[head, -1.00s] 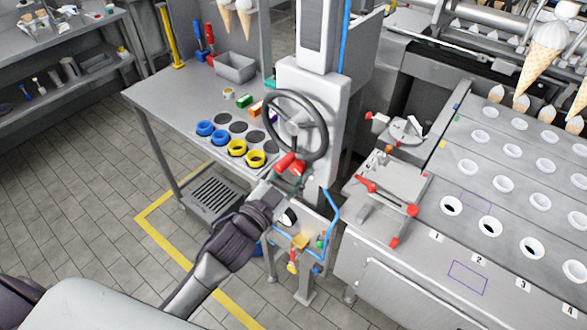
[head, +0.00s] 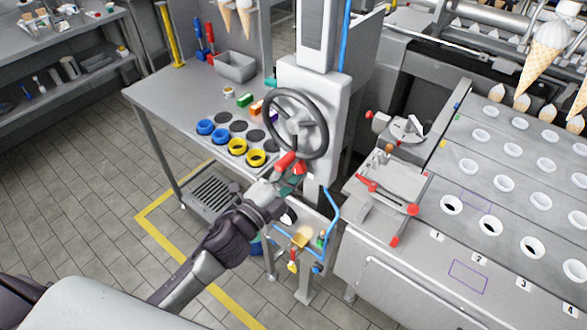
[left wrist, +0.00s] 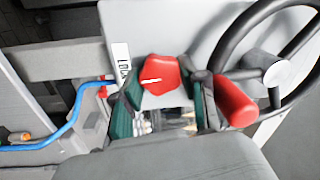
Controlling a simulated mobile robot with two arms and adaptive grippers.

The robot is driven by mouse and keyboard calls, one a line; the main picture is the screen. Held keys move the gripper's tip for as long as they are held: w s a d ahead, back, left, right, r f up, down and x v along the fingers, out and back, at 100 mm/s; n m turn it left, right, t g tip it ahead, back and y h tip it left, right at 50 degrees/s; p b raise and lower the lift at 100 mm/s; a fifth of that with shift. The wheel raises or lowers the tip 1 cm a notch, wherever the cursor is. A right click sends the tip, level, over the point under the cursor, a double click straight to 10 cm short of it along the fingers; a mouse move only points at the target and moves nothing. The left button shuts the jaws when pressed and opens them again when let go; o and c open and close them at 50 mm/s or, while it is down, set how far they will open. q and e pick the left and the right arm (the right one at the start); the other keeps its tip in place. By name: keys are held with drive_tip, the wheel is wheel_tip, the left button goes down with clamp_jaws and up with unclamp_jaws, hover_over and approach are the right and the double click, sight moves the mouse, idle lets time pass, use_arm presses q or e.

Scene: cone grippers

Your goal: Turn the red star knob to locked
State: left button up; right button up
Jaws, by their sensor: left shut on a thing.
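The red star knob (left wrist: 161,74) is on the front of the grey machine housing, and a bit of it shows in the head view (head: 299,169). A white mark on the knob points left in the left wrist view. A white label (left wrist: 121,63) with partly visible lettering, "LOC", is just left of the knob. My left gripper (left wrist: 165,108) has its teal-padded fingers on both sides of the knob and is shut on it; in the head view it is below the handwheel (head: 290,185). My right gripper is not in view.
The black handwheel (head: 325,128) is just above the knob. Its red handle (left wrist: 235,100) is close beside my right-hand finger in the left wrist view. A blue tube (left wrist: 72,118) runs at the left. A steel table with cups (head: 165,95) stands left, a cone conveyor (head: 480,255) right.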

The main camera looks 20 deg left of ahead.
use_arm(q)
drive_tip(key=shift+r+m, duration=0.1)
drive_tip(key=shift+m, duration=0.6)
drive_tip(key=o, duration=1.1)
drive_tip(key=shift+w, duration=0.1)
drive_tip(key=shift+r, duration=0.1)
